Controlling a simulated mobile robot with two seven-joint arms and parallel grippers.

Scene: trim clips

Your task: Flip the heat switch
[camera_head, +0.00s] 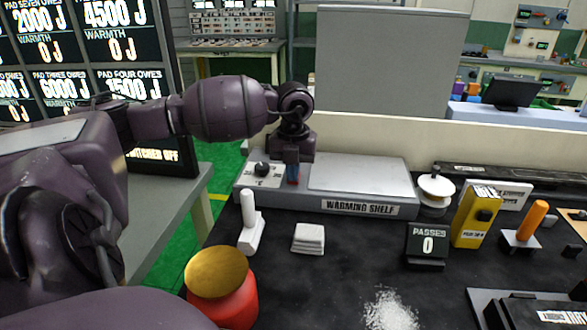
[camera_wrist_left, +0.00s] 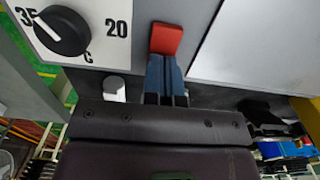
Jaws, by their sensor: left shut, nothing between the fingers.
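The heat switch looks like a small red rocker (camera_wrist_left: 166,39) on the grey front part of the warming shelf (camera_head: 330,203), right of the temperature dial. In the head view, my left gripper (camera_head: 292,178) points down at the switch and mostly hides it; only a trace of red shows. In the left wrist view, my blue fingers (camera_wrist_left: 165,76) are together and empty, their tips right at the near edge of the red rocker. I cannot tell whether they touch it. My right gripper is in neither view.
The dial (camera_head: 262,169) sits just left of my fingers. A white upright handle (camera_head: 248,210), white stacked pads (camera_head: 308,238) and a red jar with a gold lid (camera_head: 218,273) stand in front. A low cream wall (camera_head: 385,140) runs behind the shelf.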

